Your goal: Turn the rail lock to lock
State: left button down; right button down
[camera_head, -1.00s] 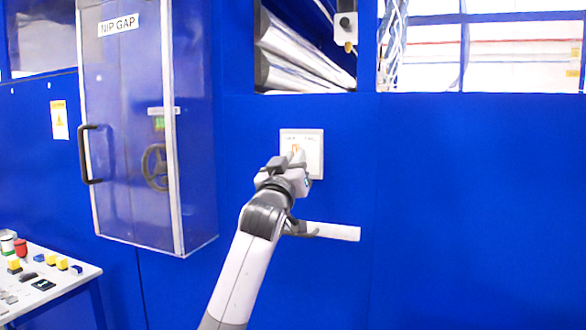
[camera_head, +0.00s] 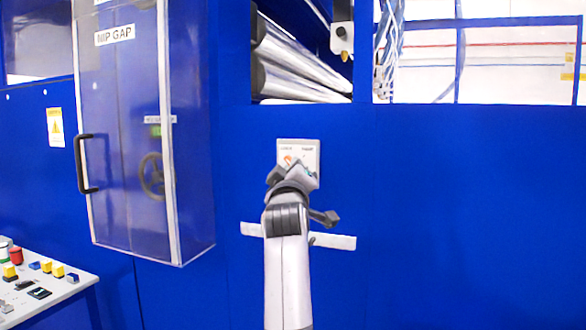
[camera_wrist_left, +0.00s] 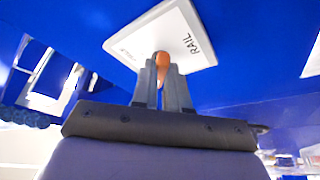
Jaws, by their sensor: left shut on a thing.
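The rail lock is an orange knob (camera_wrist_left: 162,60) on a white plate (camera_wrist_left: 140,37) marked RAIL in the left wrist view. In the head view the plate (camera_head: 312,150) is on the blue wall, and a bit of the orange knob (camera_head: 288,159) shows at its left. My left gripper (camera_wrist_left: 162,88) is shut on the knob, with one finger on each side of it. In the head view my left gripper (camera_head: 287,171) covers the lower left of the plate. The knob's exact angle is hard to read. My right gripper is not in view.
A clear NIP GAP box (camera_head: 127,150) with a black handle juts out at the left. A white bar (camera_head: 335,242) crosses the wall behind my arm. A button desk (camera_head: 62,292) stands at the lower left. The wall right of the plate is bare.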

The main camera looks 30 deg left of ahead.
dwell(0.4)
pick_arm(q)
jog(key=c, duration=1.1)
grip_release()
jog(key=shift+c, duration=0.2)
jog(key=shift+s, duration=0.15)
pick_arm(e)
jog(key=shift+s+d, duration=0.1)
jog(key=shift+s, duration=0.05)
